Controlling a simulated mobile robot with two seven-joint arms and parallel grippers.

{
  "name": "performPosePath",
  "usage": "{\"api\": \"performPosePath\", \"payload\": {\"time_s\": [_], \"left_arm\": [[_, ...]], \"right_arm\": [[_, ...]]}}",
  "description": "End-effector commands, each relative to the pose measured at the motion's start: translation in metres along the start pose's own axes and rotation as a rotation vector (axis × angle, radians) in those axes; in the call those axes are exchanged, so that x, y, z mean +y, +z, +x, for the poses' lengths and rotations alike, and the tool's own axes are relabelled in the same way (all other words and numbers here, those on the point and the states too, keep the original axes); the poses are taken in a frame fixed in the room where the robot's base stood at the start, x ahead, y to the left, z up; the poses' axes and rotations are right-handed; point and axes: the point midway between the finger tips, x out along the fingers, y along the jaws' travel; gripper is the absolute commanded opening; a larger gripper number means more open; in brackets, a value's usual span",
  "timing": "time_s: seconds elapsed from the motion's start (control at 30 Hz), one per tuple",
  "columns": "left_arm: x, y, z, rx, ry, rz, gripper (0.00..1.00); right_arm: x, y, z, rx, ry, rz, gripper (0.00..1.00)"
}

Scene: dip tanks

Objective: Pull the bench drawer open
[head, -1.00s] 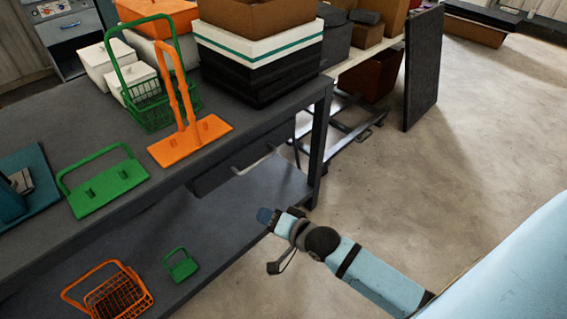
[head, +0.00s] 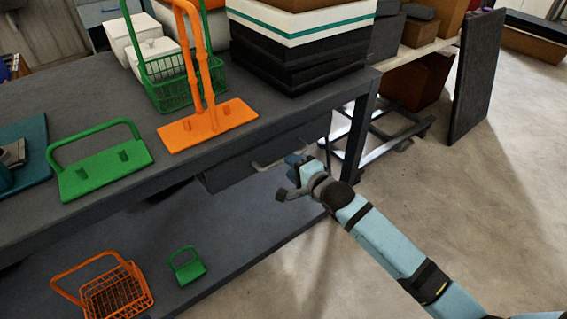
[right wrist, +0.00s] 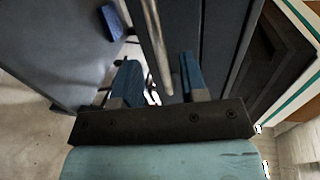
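The bench drawer (head: 232,175) is a dark grey box under the bench top, and it looks shut. Its pale bar handle (head: 268,164) shows along its front in the head view. My right gripper (head: 296,160) is at the right end of this handle. In the right wrist view my right gripper (right wrist: 158,78) has its two blue fingers apart. The handle (right wrist: 155,40) runs down into the space between them, and no finger is clearly touching it. Part of the handle is hidden behind the gripper in the head view. My left gripper is not in view.
The bench top (head: 90,110) bears an orange holder (head: 215,122), a green holder (head: 105,172) and a black and white crate (head: 300,55). The lower shelf (head: 225,235) holds an orange basket (head: 118,290) and a small green item (head: 187,266).

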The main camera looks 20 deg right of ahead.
Motion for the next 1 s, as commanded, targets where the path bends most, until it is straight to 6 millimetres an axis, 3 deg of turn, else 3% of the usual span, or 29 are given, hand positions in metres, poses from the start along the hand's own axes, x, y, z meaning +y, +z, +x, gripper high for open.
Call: {"api": "performPosePath", "payload": {"time_s": [0.1, 0.3, 0.67, 0.83, 1.0], "left_arm": [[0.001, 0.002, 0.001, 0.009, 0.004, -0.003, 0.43], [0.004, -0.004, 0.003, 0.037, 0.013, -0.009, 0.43], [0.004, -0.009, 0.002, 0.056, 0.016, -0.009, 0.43], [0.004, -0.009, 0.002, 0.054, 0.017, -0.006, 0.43], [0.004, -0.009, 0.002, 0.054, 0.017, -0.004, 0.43]], "right_arm": [[0.001, 0.000, 0.023, 0.000, -0.001, -0.001, 0.39], [0.001, 0.000, 0.044, 0.000, 0.000, -0.001, 0.39], [0.000, 0.000, 0.048, 0.000, 0.001, -0.001, 0.39], [0.000, 0.000, 0.048, 0.000, 0.001, -0.001, 0.03], [0.000, 0.000, 0.048, 0.000, 0.001, -0.001, 0.00]]}}
